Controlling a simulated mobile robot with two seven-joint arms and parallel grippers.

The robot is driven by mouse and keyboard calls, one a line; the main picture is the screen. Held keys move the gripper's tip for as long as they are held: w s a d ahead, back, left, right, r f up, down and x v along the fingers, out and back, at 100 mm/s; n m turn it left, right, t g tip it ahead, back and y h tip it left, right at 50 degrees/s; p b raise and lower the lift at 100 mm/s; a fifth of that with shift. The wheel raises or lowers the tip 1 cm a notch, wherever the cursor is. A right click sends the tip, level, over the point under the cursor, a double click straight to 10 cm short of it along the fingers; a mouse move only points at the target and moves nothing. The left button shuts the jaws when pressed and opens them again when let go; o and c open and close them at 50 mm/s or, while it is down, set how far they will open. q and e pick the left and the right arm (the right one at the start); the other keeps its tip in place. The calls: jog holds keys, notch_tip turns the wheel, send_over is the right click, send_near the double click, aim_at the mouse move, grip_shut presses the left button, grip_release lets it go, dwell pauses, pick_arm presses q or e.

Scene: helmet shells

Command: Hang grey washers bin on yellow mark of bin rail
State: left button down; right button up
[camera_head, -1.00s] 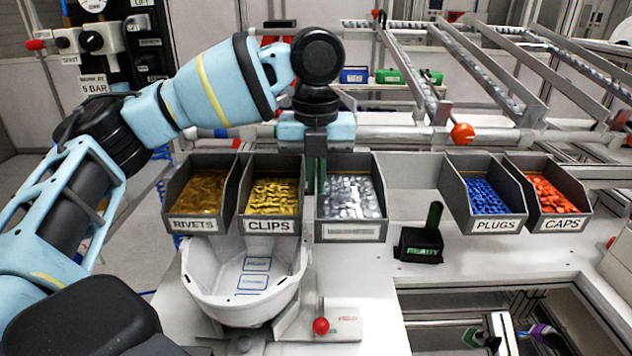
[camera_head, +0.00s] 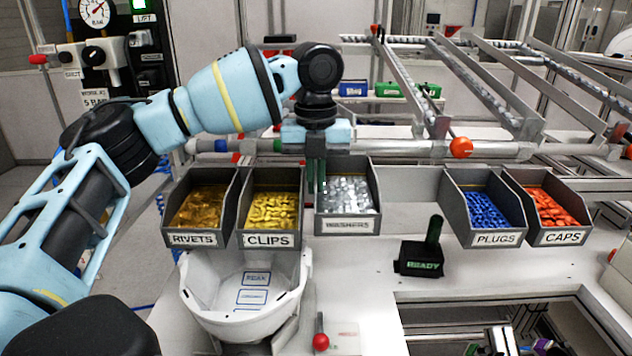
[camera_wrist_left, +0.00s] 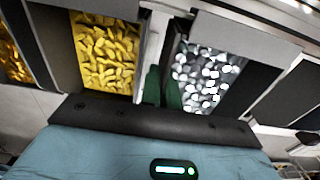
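The grey washers bin (camera_head: 347,226), filled with silvery washers, is in the middle of the head view, raised a little above the line of the neighbouring bins. My left gripper (camera_head: 316,178) points down at its left side wall. In the left wrist view its two green fingers (camera_wrist_left: 162,88) stand on either side of that wall, pinching it, with the washers (camera_wrist_left: 203,75) to the right. The bin rail is mostly hidden behind the bins, and I cannot make out a yellow mark. My right gripper is not in view.
The rivets bin (camera_head: 195,238) and clips bin (camera_head: 269,240) hang close on the left. The plugs bin (camera_head: 494,239) and caps bin (camera_head: 562,237) hang on the right, with a gap before them. A white helmet shell (camera_head: 245,305) and a black READY box (camera_head: 421,260) stand below.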

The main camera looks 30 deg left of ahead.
pick_arm(q)
jog(key=shift+f, duration=0.95)
jog(key=shift+f, duration=0.1)
jog(key=c, duration=2.1)
grip_release()
jog(key=o, duration=0.5)
jog(key=shift+o, duration=0.2)
jog(key=shift+r, duration=3.9)
